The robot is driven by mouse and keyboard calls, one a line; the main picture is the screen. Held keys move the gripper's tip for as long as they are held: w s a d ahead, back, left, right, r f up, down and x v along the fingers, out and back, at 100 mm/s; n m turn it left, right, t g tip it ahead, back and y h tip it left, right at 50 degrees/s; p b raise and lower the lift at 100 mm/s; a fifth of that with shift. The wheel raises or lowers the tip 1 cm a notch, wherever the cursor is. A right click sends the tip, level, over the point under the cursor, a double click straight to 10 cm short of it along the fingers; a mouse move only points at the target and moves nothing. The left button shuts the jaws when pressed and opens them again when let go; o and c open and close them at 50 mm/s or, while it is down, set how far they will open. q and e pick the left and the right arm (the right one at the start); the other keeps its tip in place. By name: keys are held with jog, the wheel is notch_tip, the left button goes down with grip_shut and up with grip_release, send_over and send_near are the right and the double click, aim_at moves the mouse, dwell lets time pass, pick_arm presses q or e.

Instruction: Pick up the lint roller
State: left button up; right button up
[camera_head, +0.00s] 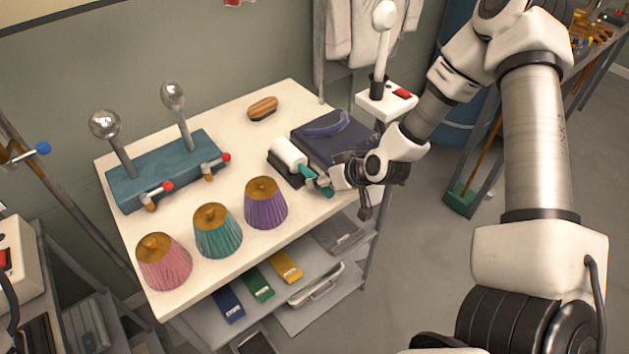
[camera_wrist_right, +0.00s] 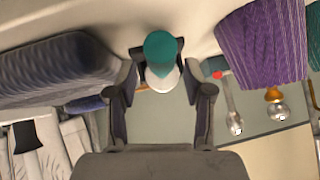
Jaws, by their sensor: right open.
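The lint roller has a white roll (camera_head: 289,153) and a teal handle (camera_head: 317,180). It lies on a low dark support near the right front edge of the white table. My right gripper (camera_head: 332,181) is at the handle end of the roller. In the right wrist view the roller's teal and white end (camera_wrist_right: 160,48) shows between the two fingers of my right gripper (camera_wrist_right: 163,78), which are open on either side of it. I cannot tell whether either finger touches it. My left gripper is not in view.
The white table (camera_head: 220,150) holds a folded dark garment (camera_head: 345,150) just behind the roller, a wooden brush (camera_head: 262,108), and pink, teal and purple (camera_head: 265,203) pleated shades to the left. A blue stand (camera_head: 165,170) with metal knobs is at the back left.

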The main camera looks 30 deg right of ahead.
aim_at(304, 169)
jog(key=x, duration=0.3)
jog(key=shift+w+a, duration=0.15)
jog(key=shift+w, duration=0.05)
jog(key=shift+s+r, duration=0.15)
jog(key=shift+s, duration=0.05)
jog(key=shift+c, duration=0.7)
grip_shut()
